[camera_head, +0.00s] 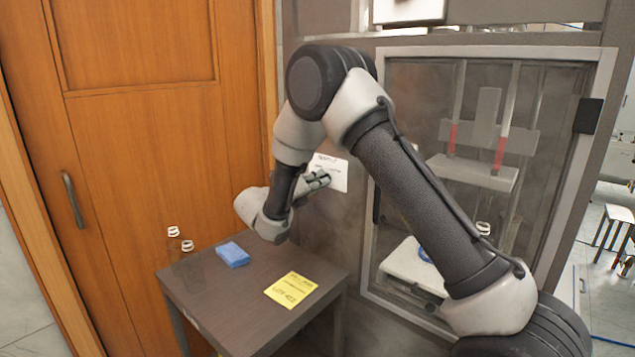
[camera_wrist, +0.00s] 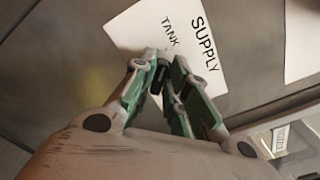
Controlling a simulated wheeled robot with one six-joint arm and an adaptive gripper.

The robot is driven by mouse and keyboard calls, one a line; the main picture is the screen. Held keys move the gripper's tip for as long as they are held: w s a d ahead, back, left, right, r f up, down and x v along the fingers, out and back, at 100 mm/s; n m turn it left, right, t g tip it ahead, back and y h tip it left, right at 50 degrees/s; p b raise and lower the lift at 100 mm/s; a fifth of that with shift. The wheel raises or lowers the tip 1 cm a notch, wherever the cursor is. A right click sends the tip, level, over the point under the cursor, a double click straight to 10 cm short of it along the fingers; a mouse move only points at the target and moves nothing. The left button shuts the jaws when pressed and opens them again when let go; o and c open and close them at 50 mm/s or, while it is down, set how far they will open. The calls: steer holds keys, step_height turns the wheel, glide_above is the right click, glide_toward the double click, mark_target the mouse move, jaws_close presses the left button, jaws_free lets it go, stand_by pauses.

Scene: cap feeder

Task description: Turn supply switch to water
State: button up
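A white label (camera_wrist: 158,28) on the grey panel reads "SUPPLY" and "TANK" in the wrist view. It also shows on the panel in the head view (camera_head: 335,171), partly behind my gripper (camera_head: 319,181). In the wrist view my gripper (camera_wrist: 162,68) is in front of the label's lower edge, with its green-and-grey fingers close together. A small dark part shows between the fingertips. I cannot tell whether it is the supply switch or part of the fingers. No switch is clearly visible, and its setting cannot be read.
A dark side table (camera_head: 240,303) stands below my gripper, with a blue block (camera_head: 233,254), a yellow note (camera_head: 291,289) and clear bottles (camera_head: 187,246). A glass-fronted cabinet (camera_head: 601,75) is at right, a wooden door (camera_head: 140,150) at left. Another white sheet (camera_wrist: 302,40) is beside the label.

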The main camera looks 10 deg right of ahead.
jaws_close()
steer(key=shift+m, duration=0.3)
steer(key=shift+s+d+m, duration=0.1)
steer(key=shift+s+m, duration=0.1)
steer(key=shift+m, duration=4.1)
steer(key=shift+s+d+m, duration=0.1)
steer(key=shift+s+m, duration=0.05)
steer(key=shift+m, duration=4.15)
steer(key=shift+f, duration=0.1)
steer(key=o, duration=0.6)
jaws_free()
